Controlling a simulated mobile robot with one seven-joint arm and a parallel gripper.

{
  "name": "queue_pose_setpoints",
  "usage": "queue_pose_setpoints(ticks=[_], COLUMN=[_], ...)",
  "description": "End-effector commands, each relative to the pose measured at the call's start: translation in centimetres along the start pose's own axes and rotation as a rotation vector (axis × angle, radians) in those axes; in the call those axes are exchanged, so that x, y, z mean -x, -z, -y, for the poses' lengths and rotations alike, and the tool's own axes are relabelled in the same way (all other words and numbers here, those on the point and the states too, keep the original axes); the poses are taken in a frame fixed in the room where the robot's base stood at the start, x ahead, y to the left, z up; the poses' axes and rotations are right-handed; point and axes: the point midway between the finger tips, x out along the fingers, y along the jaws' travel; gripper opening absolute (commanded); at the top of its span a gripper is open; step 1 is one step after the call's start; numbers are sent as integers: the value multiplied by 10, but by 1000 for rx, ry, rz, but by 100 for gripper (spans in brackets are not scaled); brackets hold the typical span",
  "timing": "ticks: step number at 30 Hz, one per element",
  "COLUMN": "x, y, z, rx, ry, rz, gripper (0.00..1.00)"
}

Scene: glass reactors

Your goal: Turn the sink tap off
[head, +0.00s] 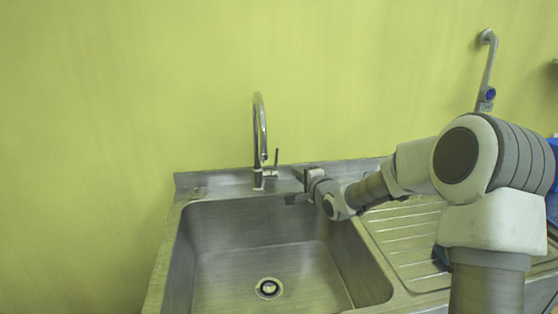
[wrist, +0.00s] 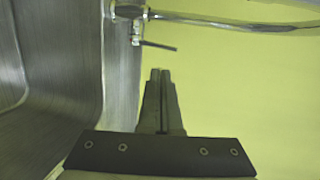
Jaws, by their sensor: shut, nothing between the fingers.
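The sink tap (head: 261,135) is a tall chrome gooseneck at the back rim of the steel sink (head: 212,257). Its thin lever handle (head: 276,158) stands upright on the right side of the tap's base. My gripper (head: 291,186) is just right of the tap, above the sink's back right rim, apart from the lever. In the wrist view the tap (wrist: 220,21) lies sideways across the top, with its lever (wrist: 158,46) pointing right. The closed fingertips (wrist: 160,72) are below the lever with a small gap. No water stream is visible.
A ribbed drainboard (head: 408,235) lies right of the basin, under my arm. The yellow-green wall (head: 120,110) stands close behind the sink. A grey pipe fitting with a blue knob (head: 489,95) is on the wall at upper right. The basin is empty around its drain (head: 269,288).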

Motion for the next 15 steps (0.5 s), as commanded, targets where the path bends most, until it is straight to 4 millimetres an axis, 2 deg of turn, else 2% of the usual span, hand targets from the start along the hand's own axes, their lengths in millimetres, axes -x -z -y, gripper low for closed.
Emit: queue_pose_setpoints(ticks=[15], x=[-84], y=[-2], z=[-1], rx=[2], ry=[-1], rz=[1], gripper=[0])
